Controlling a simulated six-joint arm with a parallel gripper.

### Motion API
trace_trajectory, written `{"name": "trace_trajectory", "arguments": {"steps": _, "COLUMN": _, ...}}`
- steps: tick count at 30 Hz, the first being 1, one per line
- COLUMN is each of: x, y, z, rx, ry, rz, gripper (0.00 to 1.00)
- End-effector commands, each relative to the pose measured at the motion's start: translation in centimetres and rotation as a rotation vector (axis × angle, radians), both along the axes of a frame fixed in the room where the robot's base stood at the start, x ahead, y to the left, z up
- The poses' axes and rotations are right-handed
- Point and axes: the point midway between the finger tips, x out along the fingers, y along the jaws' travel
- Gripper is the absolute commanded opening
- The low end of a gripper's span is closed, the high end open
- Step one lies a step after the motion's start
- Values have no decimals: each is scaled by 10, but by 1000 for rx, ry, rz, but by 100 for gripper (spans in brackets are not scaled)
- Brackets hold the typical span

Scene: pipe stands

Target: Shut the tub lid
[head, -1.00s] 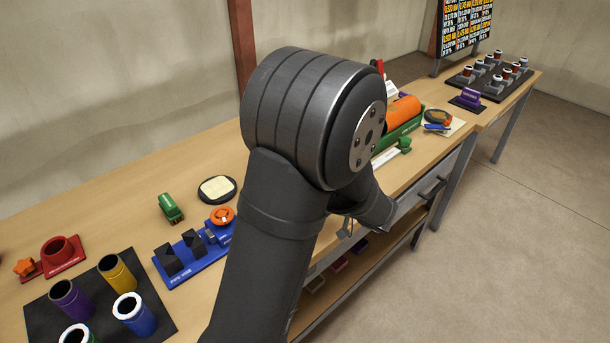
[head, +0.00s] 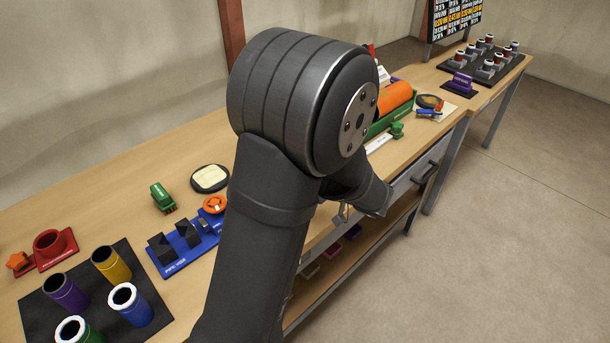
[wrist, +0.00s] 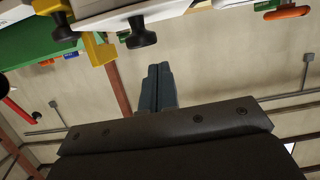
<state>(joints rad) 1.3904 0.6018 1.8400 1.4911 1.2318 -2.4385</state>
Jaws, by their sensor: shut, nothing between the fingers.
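A shallow round dark dish with a cream-coloured face (head: 210,178) lies on the bench left of my arm in the head view. I cannot tell whether it is the tub or its lid. A round dark piece with orange on it (head: 431,101) lies near the far right end of the bench; I cannot tell what it is. No lid is clearly seen. My gripper (wrist: 161,70) is shut and empty in the wrist view, its fingers together against the pale wall. In the head view my own arm hides it.
A green tray with an orange cylinder (head: 397,96) stands beyond my arm. Nearer are a blue fixture (head: 185,246), a green block (head: 162,197) and a dark mat with coloured pipes (head: 88,290). Black knobs (wrist: 141,33) and a yellow bracket (wrist: 99,48) are above my fingers in the wrist view.

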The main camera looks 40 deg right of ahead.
Motion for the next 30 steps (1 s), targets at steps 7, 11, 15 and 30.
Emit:
{"name": "trace_trajectory", "arguments": {"steps": 7, "x": -1, "y": 1, "z": 34, "rx": -8, "ry": -1, "rz": 1, "gripper": 0}}
{"name": "trace_trajectory", "arguments": {"steps": 11, "x": -26, "y": 0, "z": 27, "rx": 4, "ry": 0, "rz": -5, "gripper": 0}}
{"name": "trace_trajectory", "arguments": {"steps": 15, "x": -54, "y": 0, "z": 17, "rx": 1, "ry": 0, "rz": -6, "gripper": 0}}
{"name": "trace_trajectory", "arguments": {"steps": 30, "x": -95, "y": 0, "z": 1, "rx": -1, "ry": -1, "rz": -1, "gripper": 0}}
